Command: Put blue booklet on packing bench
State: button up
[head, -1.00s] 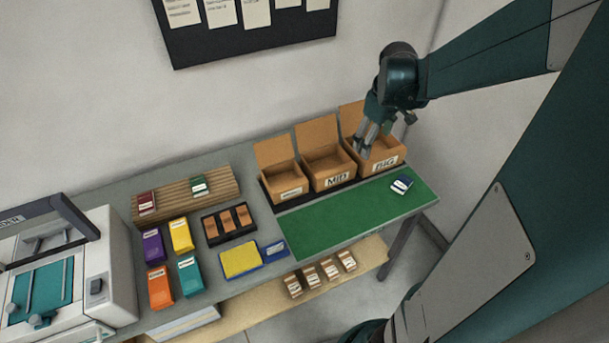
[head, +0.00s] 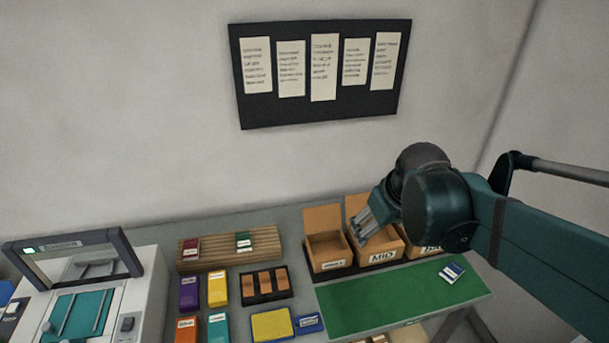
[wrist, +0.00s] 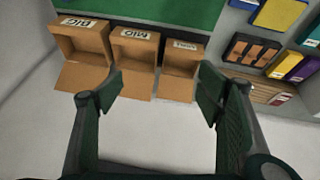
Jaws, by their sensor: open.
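The mat covers the front right of the grey bench (head: 222,229), which I take for the packing bench.
Open cardboard boxes, including a small box (head: 328,252) and the MID box (head: 383,257), stand behind the mat. A wooden rack (head: 215,259), coloured packs, a yellow pad (head: 271,324) and a white machine (head: 145,300) are further left. The mat's middle is clear.

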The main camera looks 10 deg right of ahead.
jog(key=s+a+r+m+t+y, duration=0.1)
jog(key=s+a+t, duration=0.1)
jog(key=s+a, duration=0.5)
jog(key=a, duration=0.3)
jog(key=shift+a, duration=0.2)
